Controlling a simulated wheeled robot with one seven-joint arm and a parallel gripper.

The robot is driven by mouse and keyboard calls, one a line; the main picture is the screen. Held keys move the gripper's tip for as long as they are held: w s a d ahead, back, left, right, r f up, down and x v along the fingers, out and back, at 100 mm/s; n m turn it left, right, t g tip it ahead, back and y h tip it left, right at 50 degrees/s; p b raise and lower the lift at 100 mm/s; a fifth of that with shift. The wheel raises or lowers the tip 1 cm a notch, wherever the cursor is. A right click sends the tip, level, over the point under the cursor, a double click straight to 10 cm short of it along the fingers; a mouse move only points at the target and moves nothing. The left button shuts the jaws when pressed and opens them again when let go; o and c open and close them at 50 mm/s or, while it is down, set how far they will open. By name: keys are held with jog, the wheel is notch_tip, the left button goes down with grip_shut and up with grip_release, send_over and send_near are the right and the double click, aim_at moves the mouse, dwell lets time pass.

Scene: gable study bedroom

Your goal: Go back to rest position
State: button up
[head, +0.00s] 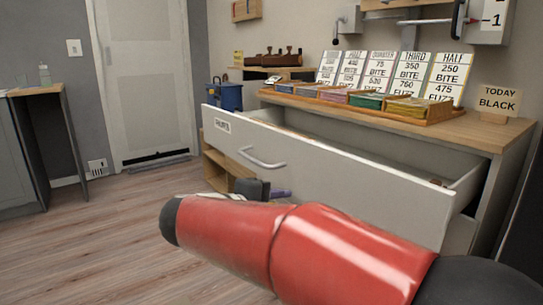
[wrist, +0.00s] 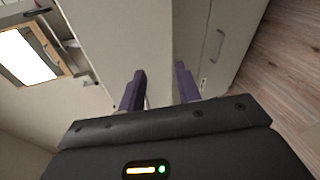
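My gripper (wrist: 159,72) shows in the wrist view with its two purple fingers apart and nothing visible between them. In the head view, part of my gripper (head: 281,193) shows as a dark body with a purple finger, behind my red arm. It appears below the metal handle (head: 262,158) of the pulled-out drawer (head: 330,182) and apart from it. The drawer is open under the wooden counter, and its inside is only partly visible.
The counter (head: 480,130) holds a wooden tray of colored card stacks, price signs and a "TODAY BLACK" sign (head: 498,99). A blue bin (head: 228,96) stands beyond the drawer. A door (head: 145,75) and a side desk (head: 35,91) are at left. The wood floor (head: 110,225) between is clear.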

jog(key=s+d+m+g+y+p, duration=0.2)
jog(key=s+d+m+g, duration=0.15)
jog(key=s+d, duration=0.45)
jog(key=s+d+f+m+y+p, duration=0.2)
jog(key=s+d+m+y, duration=0.1)
jog(key=s, duration=0.4)
jog(key=s+d+f+m+g+y+p, duration=0.1)
jog(key=s+d+f+m+y+p, duration=0.2)
jog(key=s+y, duration=0.2)
jog(key=shift+s+f+m+y+p, duration=0.15)
jog(key=shift+s+m+y+p, duration=0.2)
jog(key=shift+s, duration=0.8)
